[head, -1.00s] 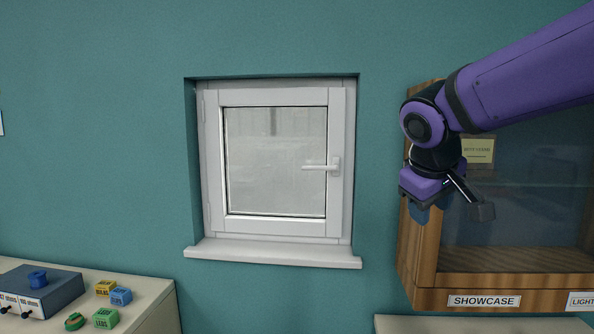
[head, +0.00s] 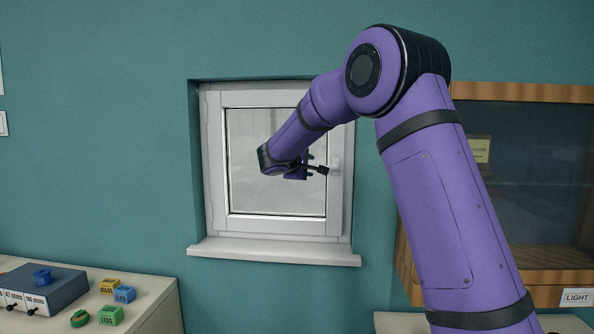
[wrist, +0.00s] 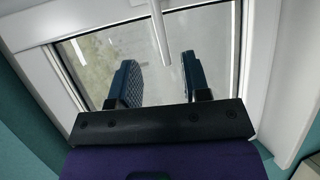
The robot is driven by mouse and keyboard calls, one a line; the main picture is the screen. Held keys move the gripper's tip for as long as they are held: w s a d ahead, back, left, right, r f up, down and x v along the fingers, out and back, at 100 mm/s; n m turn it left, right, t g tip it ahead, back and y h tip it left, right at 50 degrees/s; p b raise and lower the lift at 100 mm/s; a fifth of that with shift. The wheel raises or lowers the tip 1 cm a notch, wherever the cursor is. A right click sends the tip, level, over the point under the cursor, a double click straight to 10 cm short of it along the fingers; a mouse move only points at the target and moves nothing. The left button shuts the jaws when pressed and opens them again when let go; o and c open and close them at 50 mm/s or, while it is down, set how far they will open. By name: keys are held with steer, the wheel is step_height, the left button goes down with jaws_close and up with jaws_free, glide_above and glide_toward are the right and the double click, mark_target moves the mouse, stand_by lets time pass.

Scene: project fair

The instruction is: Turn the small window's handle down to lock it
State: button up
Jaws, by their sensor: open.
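The small white window (head: 214,180) sits in a recess of the teal wall and looks closed. The base of its white handle (head: 336,164) shows on the right side of the sash; my gripper and wrist hide most of the lever in the head view. In the earlier head view the lever pointed level to the left. In the wrist view the handle lever (wrist: 160,32) comes in from the top, its free end near the gap between my fingers. My gripper (head: 315,170) is open in front of the pane; its two dark fingers (wrist: 160,75) are apart, with nothing visibly gripped.
The windowsill (head: 270,251) juts out below. A wooden showcase (head: 540,92) hangs to the right, partly behind my arm. A low cabinet at lower left holds a blue-grey box (head: 50,288) and several small blocks (head: 110,315).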

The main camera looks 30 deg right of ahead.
steer(key=shift+n+t, duration=0.5)
steer(key=shift+t, duration=0.1)
steer(key=w+d+f, duration=0.1)
steer(key=w+d, duration=0.1)
steer(key=w, duration=0.1)
steer(key=w+d+f, duration=0.1)
steer(key=w+d, duration=0.1)
steer(key=w, duration=0.1)
steer(key=w+d+f, duration=0.1)
steer(key=w+d, duration=0.2)
steer(key=shift+w+d, duration=0.1)
steer(key=shift+w, duration=0.25)
steer(key=shift+c, duration=0.3)
jaws_close()
